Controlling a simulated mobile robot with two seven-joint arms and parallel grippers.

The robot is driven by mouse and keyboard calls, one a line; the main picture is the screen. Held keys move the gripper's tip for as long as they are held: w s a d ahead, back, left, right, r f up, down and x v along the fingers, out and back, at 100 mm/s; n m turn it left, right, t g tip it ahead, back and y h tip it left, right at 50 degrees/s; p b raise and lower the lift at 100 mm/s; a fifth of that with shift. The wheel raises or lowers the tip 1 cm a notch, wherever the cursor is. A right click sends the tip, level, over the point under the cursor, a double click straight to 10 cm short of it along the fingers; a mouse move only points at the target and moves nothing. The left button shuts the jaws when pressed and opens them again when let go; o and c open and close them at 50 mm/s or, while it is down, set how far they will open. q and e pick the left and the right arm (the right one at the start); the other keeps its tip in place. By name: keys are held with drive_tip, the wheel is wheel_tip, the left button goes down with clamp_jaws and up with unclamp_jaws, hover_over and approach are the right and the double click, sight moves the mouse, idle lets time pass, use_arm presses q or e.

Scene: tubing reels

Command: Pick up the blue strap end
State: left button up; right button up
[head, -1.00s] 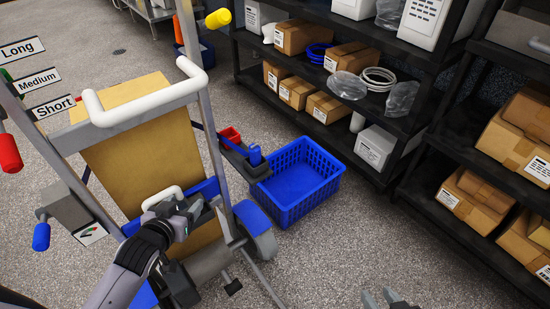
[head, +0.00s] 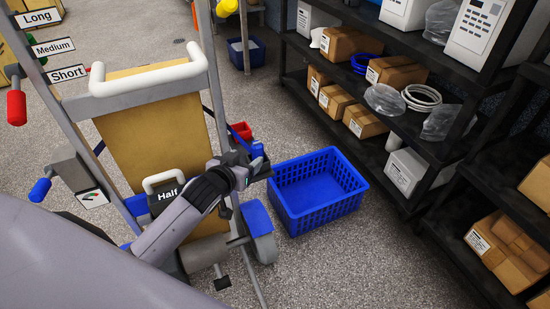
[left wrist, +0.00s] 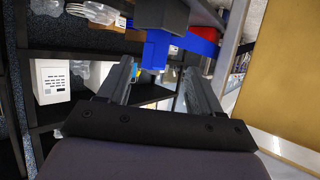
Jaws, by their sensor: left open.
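The blue strap end (head: 257,149) shows as a small blue block at the right side of the cart, beside a red piece, partly hidden by my left gripper. My left gripper (head: 260,168) is just in front of and below it. In the left wrist view the blue strap end (left wrist: 155,51) hangs under a dark block, ahead of the open fingers (left wrist: 157,70) and roughly between their tips. Nothing appears to be gripped; I cannot tell whether a finger touches it. My right gripper is out of view.
A blue basket (head: 318,190) stands on the floor to the right. Shelves (head: 420,145) with boxes and coiled tubing lie beyond. Floor is free in front of the basket.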

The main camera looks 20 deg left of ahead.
sight(255, 153)
use_arm(q)
drive_tip(key=shift+w+d, duration=0.25)
drive_tip(key=shift+w, duration=0.15)
drive_tip(key=shift+b+x, duration=0.4)
drive_tip(key=shift+x, duration=0.8)
drive_tip(key=shift+b+x, duration=0.6)
drive_tip(key=shift+x, duration=1.65)
drive_tip(key=shift+r, duration=0.1)
drive_tip(key=c, duration=1.1)
